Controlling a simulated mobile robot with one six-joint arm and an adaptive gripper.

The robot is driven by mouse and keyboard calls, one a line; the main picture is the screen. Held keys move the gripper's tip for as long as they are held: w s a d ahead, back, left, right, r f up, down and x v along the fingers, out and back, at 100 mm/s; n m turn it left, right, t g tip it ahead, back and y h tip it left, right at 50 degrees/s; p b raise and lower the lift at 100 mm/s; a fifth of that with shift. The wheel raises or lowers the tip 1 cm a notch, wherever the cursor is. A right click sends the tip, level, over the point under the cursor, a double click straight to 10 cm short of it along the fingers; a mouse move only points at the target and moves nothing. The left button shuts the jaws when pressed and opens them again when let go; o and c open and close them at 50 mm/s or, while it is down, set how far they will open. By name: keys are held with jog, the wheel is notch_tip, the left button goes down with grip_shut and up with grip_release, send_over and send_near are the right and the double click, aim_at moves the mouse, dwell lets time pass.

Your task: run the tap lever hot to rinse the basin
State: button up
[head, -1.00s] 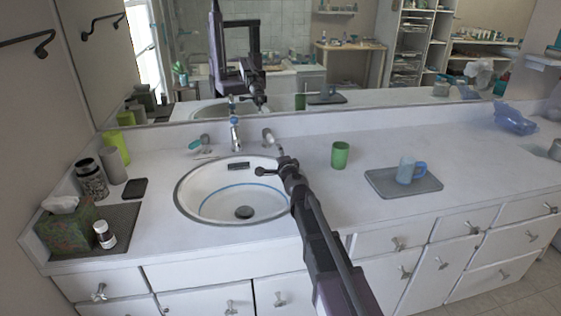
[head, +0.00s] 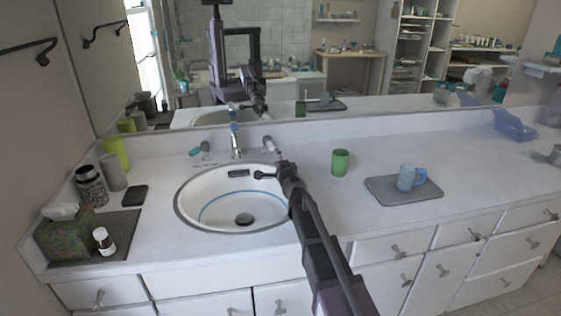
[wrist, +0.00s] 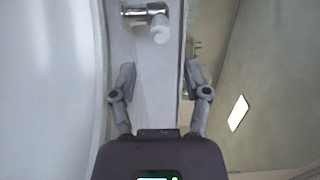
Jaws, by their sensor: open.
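The chrome tap spout (head: 236,144) with a blue top stands behind the white oval basin (head: 212,215). A lever with a teal end (head: 201,148) is left of the spout, and a lever with a pale end (head: 269,144) is right of it. I cannot tell which is hot. My gripper (head: 279,156) is just in front of the pale lever, at the basin's right rim. In the wrist view my gripper (wrist: 160,76) is open and empty. A chrome lever with a white end (wrist: 160,28) lies beyond the fingertips, apart from them.
A green cup (head: 340,162) stands right of my gripper. Farther right a grey tray (head: 382,194) holds a blue mug (head: 408,178). A tissue box (head: 66,235) and several containers stand at the left. The mirror (head: 350,90) rises close behind the tap.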

aim_at(270, 149)
jog(key=shift+x, duration=3.1)
jog(key=shift+w+a, duration=0.1)
jog(key=shift+w, duration=0.1)
grip_shut()
jog(key=shift+s+a, duration=0.15)
jog(key=shift+a, duration=0.35)
jog(key=shift+c, duration=0.2)
grip_release()
jog(key=v, duration=0.6)
